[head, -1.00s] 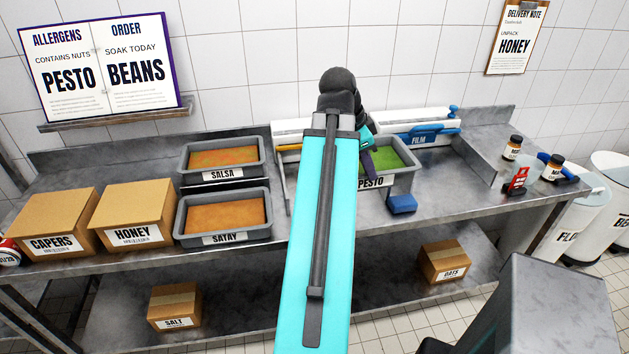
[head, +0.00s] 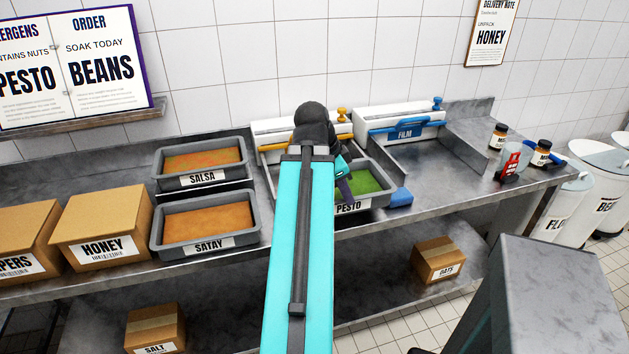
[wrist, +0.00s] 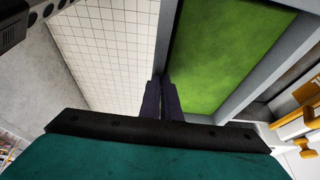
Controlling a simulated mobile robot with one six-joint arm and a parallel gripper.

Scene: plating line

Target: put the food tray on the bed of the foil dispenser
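The food tray, a grey tray of green food labelled PESTO (head: 383,203), is right of centre in the head view, partly hidden by my arm. It fills the upper right of the wrist view (wrist: 195,60). My gripper (wrist: 163,98) has its dark fingers close together at the tray's rim and looks shut on it. The foil dispenser (head: 270,130), white with orange-yellow parts, stands behind and left of the tray. My arm hides much of its bed. The tray appears in front of the dispenser and toward its right side; I cannot tell whether it touches the bed.
The blue film dispenser (head: 405,128) stands right of the foil dispenser. A blue block (head: 401,197) lies at the tray's right. The SALSA tray (head: 203,179) and SATAY tray (head: 208,244) are left. Jars and a red item (head: 510,163) stand at the right end.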

